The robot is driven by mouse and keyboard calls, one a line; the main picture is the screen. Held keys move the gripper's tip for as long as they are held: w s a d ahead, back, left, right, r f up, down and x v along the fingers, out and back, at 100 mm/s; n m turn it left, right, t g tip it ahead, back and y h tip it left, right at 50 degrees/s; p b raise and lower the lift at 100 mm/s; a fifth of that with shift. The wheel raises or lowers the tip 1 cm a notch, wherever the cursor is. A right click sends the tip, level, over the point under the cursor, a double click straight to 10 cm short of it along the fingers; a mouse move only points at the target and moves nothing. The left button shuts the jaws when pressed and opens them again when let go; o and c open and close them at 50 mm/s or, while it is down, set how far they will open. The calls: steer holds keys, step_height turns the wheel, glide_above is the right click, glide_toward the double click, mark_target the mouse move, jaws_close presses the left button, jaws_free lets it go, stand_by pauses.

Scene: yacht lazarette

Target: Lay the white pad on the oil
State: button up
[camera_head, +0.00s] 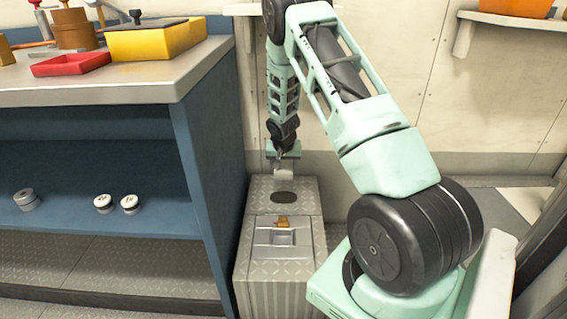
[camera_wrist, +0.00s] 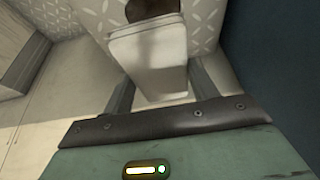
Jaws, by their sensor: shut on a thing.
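The white pad (camera_head: 287,168) is in my gripper (camera_head: 280,158), above the back part of the grey metal locker. In the wrist view the pad (camera_wrist: 150,58) is between the two fingers of my gripper (camera_wrist: 160,82), its far edge close to the dark oil. The oil is a dark brown oval patch (camera_head: 284,198) on the patterned locker top, in front of and below the pad in the head view. Part of the oil (camera_wrist: 148,9) shows at the top of the wrist view, cut by the frame edge. I cannot tell whether the pad touches the locker.
The locker (camera_head: 253,207) has a recessed latch (camera_head: 281,235) nearer me. A blue workbench (camera_head: 208,180) stands close on the left, with a yellow box (camera_head: 150,42) and a red tray (camera_head: 70,64) on top. The cream wall (camera_head: 480,110) is behind.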

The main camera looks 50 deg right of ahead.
step_height(320, 180, down, 4)
steer(key=shift+r+b, duration=0.15)
steer(key=shift+b, duration=1.05)
steer(key=shift+f+b, duration=2.3)
steer(key=shift+f, duration=1.7)
steer(key=shift+f, duration=0.25)
steer(key=o, duration=1.1)
steer(key=p+v, duration=0.7)
steer(key=v, duration=1)
steer(key=shift+s+r, duration=0.1)
steer(key=shift+r, duration=0.05)
